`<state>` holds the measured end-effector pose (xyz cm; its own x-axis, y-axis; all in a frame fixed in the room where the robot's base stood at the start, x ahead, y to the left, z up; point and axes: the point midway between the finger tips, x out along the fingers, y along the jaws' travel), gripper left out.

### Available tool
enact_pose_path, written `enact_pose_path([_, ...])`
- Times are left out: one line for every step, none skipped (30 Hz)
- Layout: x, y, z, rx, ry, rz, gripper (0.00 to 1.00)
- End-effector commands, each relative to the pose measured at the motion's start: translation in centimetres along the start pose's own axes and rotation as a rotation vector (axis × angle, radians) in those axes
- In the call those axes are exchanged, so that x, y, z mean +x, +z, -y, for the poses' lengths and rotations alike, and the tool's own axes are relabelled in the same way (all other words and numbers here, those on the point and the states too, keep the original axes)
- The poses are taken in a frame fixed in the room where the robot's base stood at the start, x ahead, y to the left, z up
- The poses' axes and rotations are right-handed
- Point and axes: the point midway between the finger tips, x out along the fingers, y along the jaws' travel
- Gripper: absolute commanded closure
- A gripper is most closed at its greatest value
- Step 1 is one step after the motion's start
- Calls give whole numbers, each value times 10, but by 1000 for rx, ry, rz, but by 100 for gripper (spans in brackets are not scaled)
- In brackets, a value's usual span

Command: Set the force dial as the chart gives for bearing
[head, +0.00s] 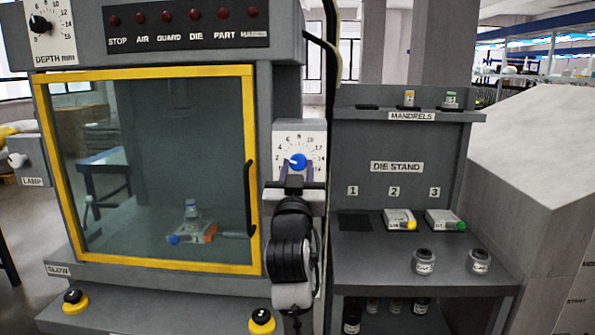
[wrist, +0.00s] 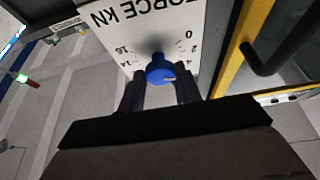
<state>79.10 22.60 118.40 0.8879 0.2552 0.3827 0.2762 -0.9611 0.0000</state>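The force dial is a blue knob (head: 298,161) on a white scale plate (head: 312,139) at the machine's right post. In the wrist view the plate reads FORCE KN upside down, and the blue knob (wrist: 160,68) is at the middle. My gripper (head: 293,181) is in front of the dial, just below the knob in the head view. In the wrist view its two dark fingers (wrist: 160,90) stand apart, one on each side of the knob, with little gap; contact is not clear. The knob's pointer is not clear. No readable bearing chart shows.
The yellow-framed guard door (head: 150,268) with its black handle (head: 250,197) is close left of the dial. The die stand (head: 395,167) with dies and jars is to the right. A depth dial (head: 40,24) is at upper left. A cable hangs beside the plate.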

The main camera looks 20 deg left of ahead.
Motion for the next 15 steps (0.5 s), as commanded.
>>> enact_pose_path([0, 0, 0, 0, 0, 0, 78])
enact_pose_path([0, 0, 0, 0, 0, 0, 82])
enact_pose_path([0, 0, 0, 0, 0, 0, 87])
enact_pose_path([0, 0, 0, 0, 0, 0, 89])
enact_pose_path([0, 0, 0, 0, 0, 0, 89])
enact_pose_path([0, 0, 0, 1, 0, 0, 89])
enact_pose_path([0, 0, 0, 2, 1, 0, 89])
enact_pose_path([0, 0, 0, 5, 2, 0, 89])
enact_pose_path([0, 0, 0, 9, 3, 0, 89])
enact_pose_path([0, 0, 1, 14, 5, 0, 89])
enact_pose_path([0, 0, 1, 20, 7, 0, 89])
enact_pose_path([0, 1, 1, 30, 11, 0, 89])
enact_pose_path([0, 1, 1, 40, 15, 0, 89])
enact_pose_path([-1, 1, 2, 50, 19, 0, 89])
enact_pose_path([-1, 1, 2, 69, 26, 0, 89])
